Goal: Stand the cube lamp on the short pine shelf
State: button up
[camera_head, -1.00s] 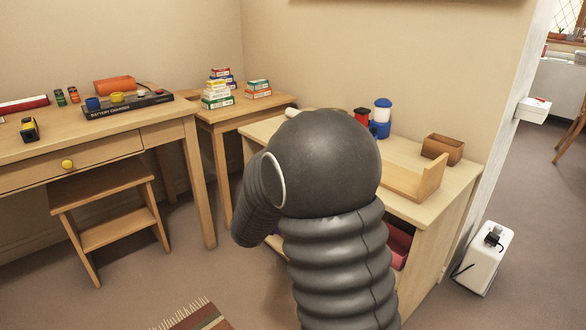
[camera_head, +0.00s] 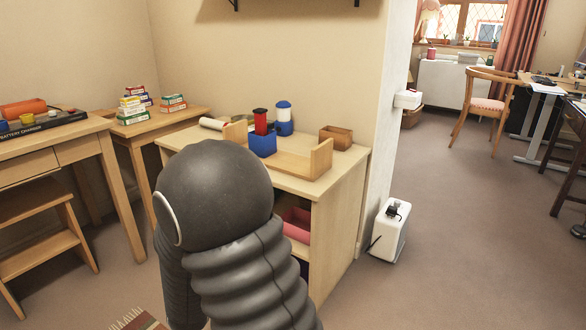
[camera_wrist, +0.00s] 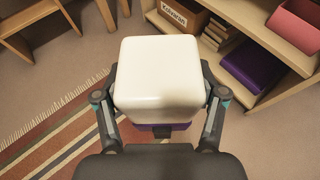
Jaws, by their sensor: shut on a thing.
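The cube lamp (camera_wrist: 160,75) fills the middle of the wrist view. It has a white rounded cube shade above a purple base, partly hidden below it. My gripper (camera_wrist: 160,98) is shut on it, one finger on each side, and holds it above the floor. In the head view my own arm hides the gripper and the lamp. A low pine unit (camera_head: 335,205) stands behind my arm. Dark brackets (camera_head: 357,3) show on the wall at the top edge, with what they carry out of frame. I cannot tell which is the short pine shelf.
On the unit's top are a blue box (camera_head: 263,144), a blue-and-white jar (camera_head: 284,118), a pine book rack (camera_head: 318,160) and a brown box (camera_head: 336,137). A white appliance (camera_head: 389,229) stands on the floor at right. A striped rug (camera_wrist: 55,150) lies below. Floor at right is open.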

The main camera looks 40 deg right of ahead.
aim_at(297, 162)
jog(key=k, duration=0.8)
jog(key=z, duration=1.6)
jog(key=i, duration=0.5)
jog(key=u, duration=0.05)
